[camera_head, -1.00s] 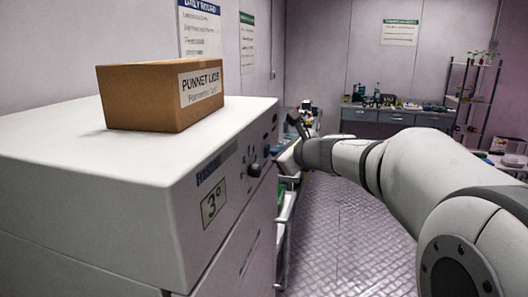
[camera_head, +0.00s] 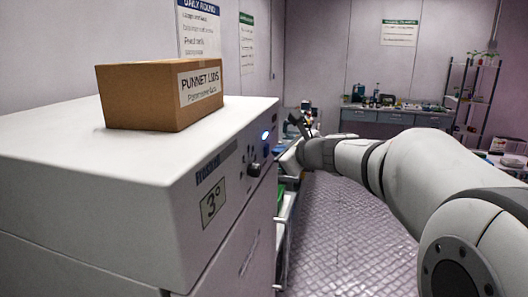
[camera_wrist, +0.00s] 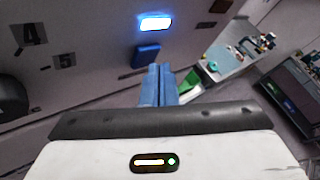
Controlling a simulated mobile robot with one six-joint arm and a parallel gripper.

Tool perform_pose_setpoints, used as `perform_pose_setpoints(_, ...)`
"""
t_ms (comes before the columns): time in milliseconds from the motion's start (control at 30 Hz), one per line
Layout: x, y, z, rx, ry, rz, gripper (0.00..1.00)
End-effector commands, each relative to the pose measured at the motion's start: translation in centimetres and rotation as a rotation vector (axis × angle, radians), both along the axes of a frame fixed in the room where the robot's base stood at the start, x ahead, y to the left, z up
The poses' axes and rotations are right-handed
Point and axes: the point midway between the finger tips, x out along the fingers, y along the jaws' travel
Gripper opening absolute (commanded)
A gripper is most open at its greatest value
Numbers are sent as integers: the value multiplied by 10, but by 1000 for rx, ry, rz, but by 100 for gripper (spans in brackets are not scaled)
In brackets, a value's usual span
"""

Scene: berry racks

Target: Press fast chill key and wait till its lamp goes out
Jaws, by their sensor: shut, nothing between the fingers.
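The white chiller cabinet (camera_head: 95,165) stands at the left, its front panel facing right. Its blue key (camera_wrist: 146,54) shows in the wrist view, and the lamp (camera_wrist: 155,22) above it glows bright blue-white. In the head view the lit lamp (camera_head: 265,135) is a small blue spot near the panel's far end. My gripper (camera_wrist: 161,67) has its blue fingers together and empty, with the tips close beside the key's lower edge. I cannot tell whether they touch it.
A black knob (camera_head: 254,169) and a display reading 3° (camera_head: 213,202) sit nearer on the panel. A cardboard box (camera_head: 160,95) rests on the cabinet top. A bench (camera_head: 390,116) and a shelf rack (camera_head: 475,95) stand at the back. The floor between is clear.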

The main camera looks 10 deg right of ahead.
Motion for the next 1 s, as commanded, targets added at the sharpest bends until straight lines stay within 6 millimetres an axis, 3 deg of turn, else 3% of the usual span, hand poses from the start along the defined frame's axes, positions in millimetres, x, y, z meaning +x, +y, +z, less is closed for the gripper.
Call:
perform_pose_setpoints(467,-3,-8,0,0,-1,-1,0)
perform_pose_setpoints(1000,-21,-51,0,0,1,-2,0)
